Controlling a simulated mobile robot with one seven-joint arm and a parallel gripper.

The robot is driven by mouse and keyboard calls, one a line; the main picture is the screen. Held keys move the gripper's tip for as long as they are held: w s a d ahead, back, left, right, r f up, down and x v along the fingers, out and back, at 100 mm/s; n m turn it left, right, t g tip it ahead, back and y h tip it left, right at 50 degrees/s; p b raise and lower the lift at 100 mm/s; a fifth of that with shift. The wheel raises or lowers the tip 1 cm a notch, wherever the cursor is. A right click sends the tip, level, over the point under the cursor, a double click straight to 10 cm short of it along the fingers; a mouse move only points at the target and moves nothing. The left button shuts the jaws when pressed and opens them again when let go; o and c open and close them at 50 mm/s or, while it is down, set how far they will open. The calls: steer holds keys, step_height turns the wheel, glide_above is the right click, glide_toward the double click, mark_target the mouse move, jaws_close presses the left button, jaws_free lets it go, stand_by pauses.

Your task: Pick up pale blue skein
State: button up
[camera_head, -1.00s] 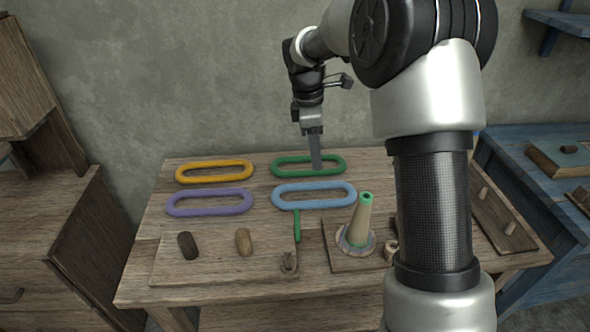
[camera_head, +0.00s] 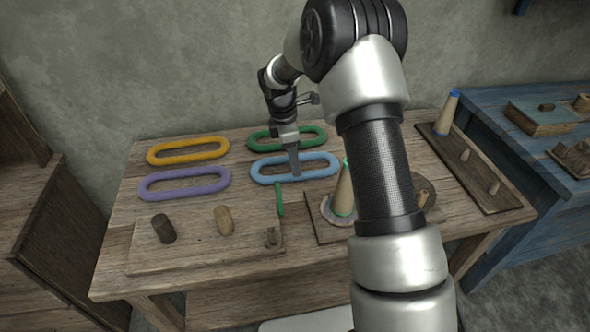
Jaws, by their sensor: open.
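The pale blue skein (camera_head: 262,179) is a long oval loop lying flat on the wooden table, in front of the green skein (camera_head: 258,146). My gripper (camera_head: 295,170) points down at the pale blue skein, with its fingers in front of or within the loop's middle. I see the fingers nearly edge-on, so the gap between them does not show. The skein lies flat, and I cannot tell whether the fingers touch it. My gripper is open.
A yellow skein (camera_head: 187,158) and a purple skein (camera_head: 184,193) lie to the left. A cone with green yarn (camera_head: 343,195) stands close on the right. Wooden pieces, one a dark cylinder (camera_head: 164,228), stand on a board (camera_head: 190,258) in front. The back wall is close behind.

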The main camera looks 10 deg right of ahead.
steer(key=f+b, duration=0.1)
steer(key=f, duration=0.1)
steer(key=d+f, duration=0.1)
steer(key=f, duration=0.2)
steer(key=shift+w+b, duration=0.2)
steer(key=shift+b, duration=0.2)
steer(key=shift+c, duration=0.4)
jaws_close()
